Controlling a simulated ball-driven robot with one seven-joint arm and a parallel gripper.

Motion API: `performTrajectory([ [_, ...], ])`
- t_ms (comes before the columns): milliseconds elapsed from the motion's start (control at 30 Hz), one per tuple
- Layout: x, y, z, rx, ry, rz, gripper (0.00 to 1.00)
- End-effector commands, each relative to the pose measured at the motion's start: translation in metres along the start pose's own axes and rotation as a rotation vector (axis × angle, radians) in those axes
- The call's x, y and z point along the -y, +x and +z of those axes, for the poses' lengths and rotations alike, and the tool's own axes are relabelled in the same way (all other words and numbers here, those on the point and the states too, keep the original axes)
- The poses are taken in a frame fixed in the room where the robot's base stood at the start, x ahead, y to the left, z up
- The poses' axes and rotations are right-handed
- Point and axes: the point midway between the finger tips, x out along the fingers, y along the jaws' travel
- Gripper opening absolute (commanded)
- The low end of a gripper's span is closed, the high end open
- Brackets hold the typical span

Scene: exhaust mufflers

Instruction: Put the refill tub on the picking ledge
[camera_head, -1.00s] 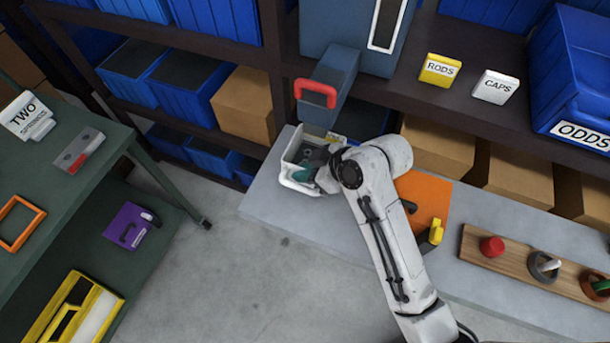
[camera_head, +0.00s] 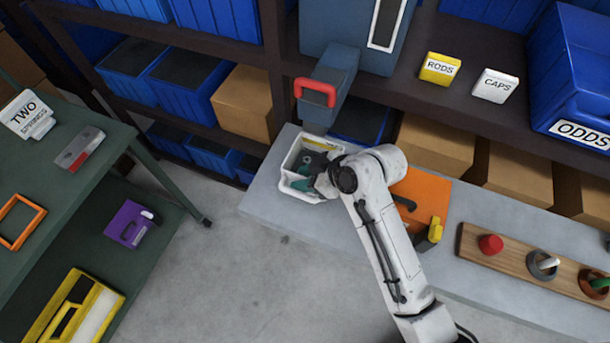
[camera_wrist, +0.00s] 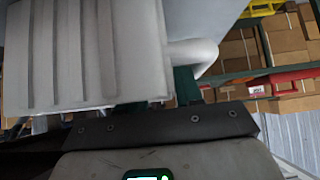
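The white refill tub (camera_head: 287,184) is at the left end of a grey ledge (camera_head: 262,192), below a blue-grey dispenser with a red handle. I cannot tell whether this ledge is the picking ledge, or whether the tub rests on it or is just above it. My gripper (camera_head: 308,181) is at the tub's right side, with its teal fingers partly hidden by the hand. In the wrist view a white ribbed body (camera_wrist: 85,50) with a rounded bar fills the upper left. My fingers (camera_wrist: 158,95) sit close together at its lower edge, around a white part.
An orange panel (camera_head: 425,200) and a wooden board with coloured pegs (camera_head: 520,262) lie to the right on the ledge. The dispenser (camera_head: 335,78) overhangs the tub. A green table (camera_head: 75,185) with several items stands at left, with open floor between.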

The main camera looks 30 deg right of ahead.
Motion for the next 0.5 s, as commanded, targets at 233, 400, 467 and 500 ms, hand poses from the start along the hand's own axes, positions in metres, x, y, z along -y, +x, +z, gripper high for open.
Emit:
performTrajectory([
  [233,0.0,-0.008,-0.001,0.0,0.001,0.0,0.35],
  [400,-0.001,-0.037,-0.002,-0.002,0.0,0.003,0.35],
  [467,-0.001,-0.05,-0.002,-0.003,0.0,0.002,0.35],
  [500,-0.001,-0.058,-0.002,-0.002,0.0,0.003,0.35],
])
